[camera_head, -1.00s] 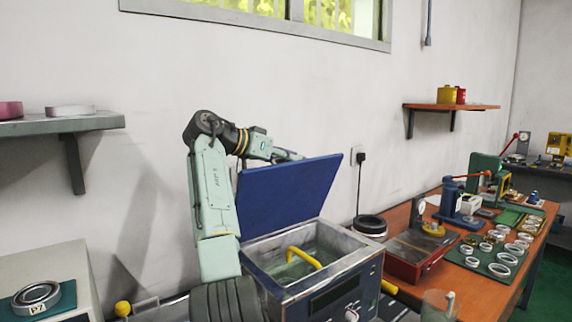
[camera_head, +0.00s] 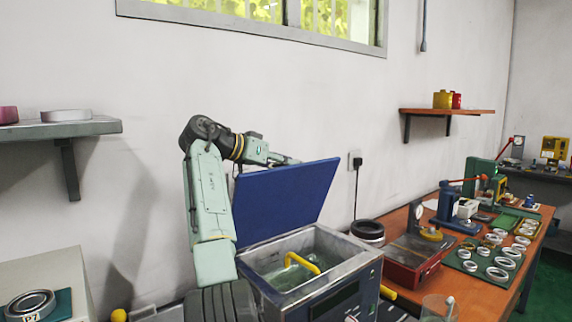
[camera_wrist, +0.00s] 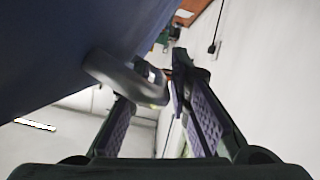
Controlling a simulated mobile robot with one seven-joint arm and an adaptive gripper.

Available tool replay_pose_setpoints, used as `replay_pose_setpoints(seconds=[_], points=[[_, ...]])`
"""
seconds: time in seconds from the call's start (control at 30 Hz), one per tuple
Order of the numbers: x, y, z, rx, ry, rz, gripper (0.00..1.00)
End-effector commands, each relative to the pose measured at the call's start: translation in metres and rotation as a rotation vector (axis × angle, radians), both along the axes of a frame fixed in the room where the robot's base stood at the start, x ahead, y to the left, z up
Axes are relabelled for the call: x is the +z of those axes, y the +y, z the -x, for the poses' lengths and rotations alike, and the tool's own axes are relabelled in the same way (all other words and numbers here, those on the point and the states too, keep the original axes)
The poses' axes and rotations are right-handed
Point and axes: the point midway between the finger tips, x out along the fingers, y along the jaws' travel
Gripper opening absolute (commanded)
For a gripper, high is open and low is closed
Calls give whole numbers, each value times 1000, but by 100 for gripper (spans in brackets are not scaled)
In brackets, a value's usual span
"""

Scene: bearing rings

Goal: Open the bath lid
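The bath (camera_head: 357,262) is a metal-rimmed box with a dark front panel, standing at lower centre in the head view. Its blue lid (camera_head: 286,200) stands raised and tilted up at the back, so the basin is exposed. A yellow curved handle (camera_head: 302,263) shows inside the basin. In the wrist view the lid (camera_wrist: 62,50) fills the upper left, with a grey bar-like handle (camera_wrist: 120,80) beside it. My gripper (camera_wrist: 167,80) has its fingers apart beside this handle; the handle partly covers the left finger. In the head view the lid hides my gripper.
An orange workbench (camera_head: 405,292) on the right carries a red box (camera_head: 413,268), a blue press (camera_head: 450,208) and several rings on a green mat (camera_head: 480,262). A wall shelf (camera_head: 60,128) is at left. A dark ring stack (camera_head: 367,231) stands just right of the bath.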

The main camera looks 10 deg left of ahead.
Motion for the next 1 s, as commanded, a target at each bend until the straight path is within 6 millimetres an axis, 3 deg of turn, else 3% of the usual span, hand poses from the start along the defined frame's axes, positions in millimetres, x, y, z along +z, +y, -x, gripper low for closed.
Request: replay_pose_setpoints(seconds=[0.23, 0.7, 1.0], points=[[7, 12, 12, 2, -2, 0, 18], [39, 69, 74, 2, -1, 0, 18], [43, 77, 83, 0, -1, -1, 18]])
